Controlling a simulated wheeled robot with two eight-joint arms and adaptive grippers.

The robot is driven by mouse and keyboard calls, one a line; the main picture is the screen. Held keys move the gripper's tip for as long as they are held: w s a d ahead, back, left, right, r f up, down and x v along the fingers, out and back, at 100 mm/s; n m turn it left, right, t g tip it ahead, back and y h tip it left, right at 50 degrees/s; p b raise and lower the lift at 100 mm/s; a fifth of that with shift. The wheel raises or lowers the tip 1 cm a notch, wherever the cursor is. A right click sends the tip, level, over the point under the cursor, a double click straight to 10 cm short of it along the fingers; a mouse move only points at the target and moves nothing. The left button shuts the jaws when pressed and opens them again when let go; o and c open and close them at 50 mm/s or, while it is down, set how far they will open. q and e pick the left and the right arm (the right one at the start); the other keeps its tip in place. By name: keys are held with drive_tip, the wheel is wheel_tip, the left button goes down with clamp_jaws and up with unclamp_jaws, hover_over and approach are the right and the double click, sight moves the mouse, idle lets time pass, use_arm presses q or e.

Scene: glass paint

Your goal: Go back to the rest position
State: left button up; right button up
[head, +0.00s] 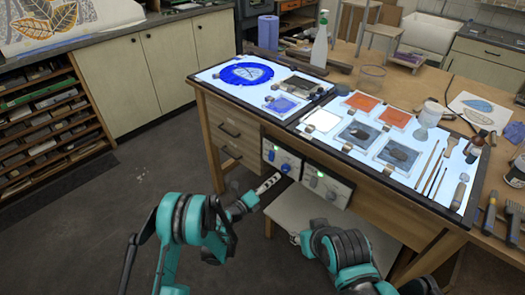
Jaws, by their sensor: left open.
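My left gripper (270,183) is in front of the workbench, below the light table's edge, close to a control box with a blue knob (282,158). It is open and nothing shows in it. I cannot tell whether it touches the box. My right arm is bent at the lower middle, over the stool. A small grey part at its end, perhaps my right gripper (295,238), shows too little to tell its state.
The wooden workbench (228,119) carries two lit panels with a blue round glass piece (246,73), orange and grey panes, and brushes. A second control box (327,187) hangs beneath. A pale stool (330,218) stands below.

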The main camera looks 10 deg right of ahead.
use_arm(q)
drive_tip(key=w+a+r+n+t+y, duration=0.25)
drive_tip(key=a+r+n, duration=0.25)
drive_tip(key=r, duration=0.3)
drive_tip(key=w+a+r+n+t+y, duration=0.25)
drive_tip(key=a+r+n, duration=0.2)
drive_tip(key=r, duration=0.35)
drive_tip(key=s+a+r+n+t+y, duration=0.1)
drive_tip(key=s+a+r+n+y, duration=0.1)
drive_tip(key=a+r+n+y, duration=0.45)
drive_tip(key=s+a+r+n+y, duration=0.1)
drive_tip(key=a+r+n, duration=0.3)
drive_tip(key=a, duration=0.5)
drive_tip(key=s+a+f+n+g+y, duration=0.1)
drive_tip(key=s+a+n+g+y, duration=0.1)
drive_tip(key=s+a+n, duration=0.35)
drive_tip(key=s+a+f+n+g+y, duration=0.1)
drive_tip(key=s+a+n+g+y, duration=0.15)
drive_tip(key=s, duration=0.55)
drive_tip(key=s+f+n+g+h, duration=0.1)
drive_tip(key=s+f+n+g, duration=0.1)
drive_tip(key=s, duration=0.8)
drive_tip(key=s+f+n+g+h, duration=0.1)
drive_tip(key=s+f+n+g, duration=0.2)
drive_tip(key=s+f, duration=0.4)
drive_tip(key=s+n, duration=0.1)
drive_tip(key=s, duration=0.3)
drive_tip(key=shift+d+n+h, duration=0.15)
drive_tip(key=shift+n+h, duration=0.15)
drive_tip(key=shift+h, duration=0.1)
